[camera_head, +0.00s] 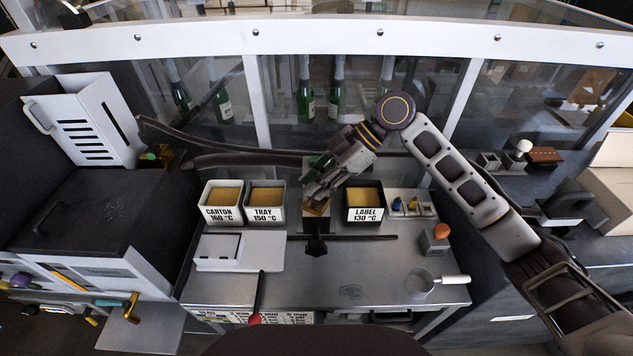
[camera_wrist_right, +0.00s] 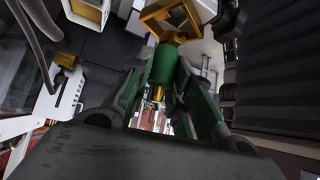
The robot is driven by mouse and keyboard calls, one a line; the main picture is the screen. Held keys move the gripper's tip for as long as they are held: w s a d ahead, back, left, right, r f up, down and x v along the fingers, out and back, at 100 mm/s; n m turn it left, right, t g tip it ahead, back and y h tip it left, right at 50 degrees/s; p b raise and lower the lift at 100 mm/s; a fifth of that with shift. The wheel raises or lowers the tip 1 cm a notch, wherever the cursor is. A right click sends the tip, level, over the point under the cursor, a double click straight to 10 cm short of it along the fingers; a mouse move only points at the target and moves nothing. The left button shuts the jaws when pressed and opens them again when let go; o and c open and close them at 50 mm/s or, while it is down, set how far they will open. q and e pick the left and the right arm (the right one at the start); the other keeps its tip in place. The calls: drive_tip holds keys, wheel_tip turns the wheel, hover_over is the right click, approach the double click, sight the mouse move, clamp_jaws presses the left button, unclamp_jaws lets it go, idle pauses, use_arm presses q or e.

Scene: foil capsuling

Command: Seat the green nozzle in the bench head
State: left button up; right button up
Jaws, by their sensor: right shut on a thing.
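My right gripper (camera_head: 318,186) reaches in from the right over the middle of the bench. In the right wrist view it is shut on the green nozzle (camera_wrist_right: 160,66), a green cylinder with a brass tip. The nozzle sits between the green finger pads. What looks like the bench head (camera_head: 316,209), a brass-coloured part, is right by the gripper at the back middle of the bench and partly hidden by it. A brass frame (camera_wrist_right: 168,17) shows just beyond the nozzle in the right wrist view; I cannot tell whether they touch. My left gripper is not in view.
Labelled bins CARTON (camera_head: 222,217), TRAY (camera_head: 264,216) and LABEL (camera_head: 365,216) flank the bench head. Small coloured nozzles stand in a white rack (camera_head: 412,211) at right. Dark hoses (camera_head: 230,160) run behind. The bench's front middle is clear.

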drive_tip(key=shift+f+b, duration=0.65)
drive_tip(key=shift+f, duration=1.1)
idle(1.1)
drive_tip(key=o, duration=1)
drive_tip(key=shift+r, duration=0.1)
drive_tip(key=shift+v, duration=5.9)
drive_tip(key=shift+s, duration=0.1)
